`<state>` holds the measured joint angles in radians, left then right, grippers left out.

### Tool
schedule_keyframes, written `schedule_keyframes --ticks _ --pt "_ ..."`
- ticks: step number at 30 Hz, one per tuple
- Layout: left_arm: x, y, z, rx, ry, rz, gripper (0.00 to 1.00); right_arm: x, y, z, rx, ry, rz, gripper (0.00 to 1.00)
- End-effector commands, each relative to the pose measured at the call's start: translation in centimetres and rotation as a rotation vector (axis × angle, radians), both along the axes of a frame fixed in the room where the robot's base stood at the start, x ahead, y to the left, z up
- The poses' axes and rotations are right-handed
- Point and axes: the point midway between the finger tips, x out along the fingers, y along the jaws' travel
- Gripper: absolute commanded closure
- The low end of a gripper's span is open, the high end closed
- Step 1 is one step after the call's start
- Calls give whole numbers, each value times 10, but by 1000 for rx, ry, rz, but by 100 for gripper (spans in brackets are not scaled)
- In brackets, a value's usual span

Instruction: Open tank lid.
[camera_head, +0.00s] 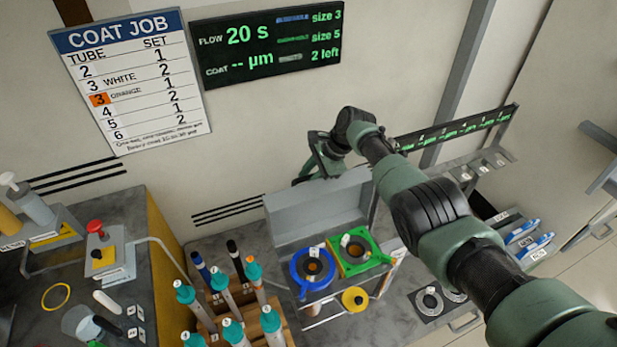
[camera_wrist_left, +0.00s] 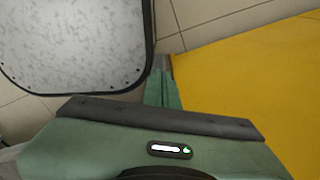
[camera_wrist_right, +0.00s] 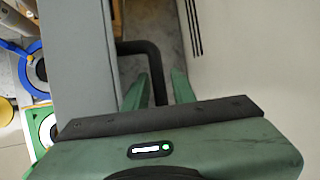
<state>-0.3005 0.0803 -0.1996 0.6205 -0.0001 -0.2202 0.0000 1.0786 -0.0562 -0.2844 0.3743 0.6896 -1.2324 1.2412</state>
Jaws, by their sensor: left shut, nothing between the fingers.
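The tank lid (camera_head: 318,208) is a grey panel standing upright behind the blue ring (camera_head: 312,268) and the green square frame (camera_head: 360,252). In the right wrist view the lid (camera_wrist_right: 75,60) fills the left side, with a black bent handle (camera_wrist_right: 140,47) coming off it. My right gripper (camera_wrist_right: 158,88) is open, one finger on each side of the handle. In the head view my right gripper (camera_head: 318,158) is behind the lid's top edge, its fingertips partly hidden. My left gripper (camera_wrist_left: 163,75) is shut and empty, outside the head view.
A dispenser with a red knob (camera_head: 96,227) is on the left bench. A rack (camera_head: 480,165) is at the right. The wall is close behind the lid. A yellow panel (camera_wrist_left: 250,90) is beside my left gripper.

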Motion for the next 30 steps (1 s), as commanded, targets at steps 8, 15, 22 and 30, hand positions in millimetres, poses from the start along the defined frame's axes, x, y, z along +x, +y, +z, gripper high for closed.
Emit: schedule_keyframes --ticks 8,15,22,30 --pt "-1 0 0 0 1 0 100 -1 0 -1 -1 4 1 64" --pt "-1 0 12 0 1 0 100 -3 -7 14 0 2 0 64" --pt "-1 0 23 0 1 -1 100 -7 -23 44 -1 0 -1 64" --pt "-1 0 23 -1 1 -1 100 -12 -35 66 -1 1 0 64"
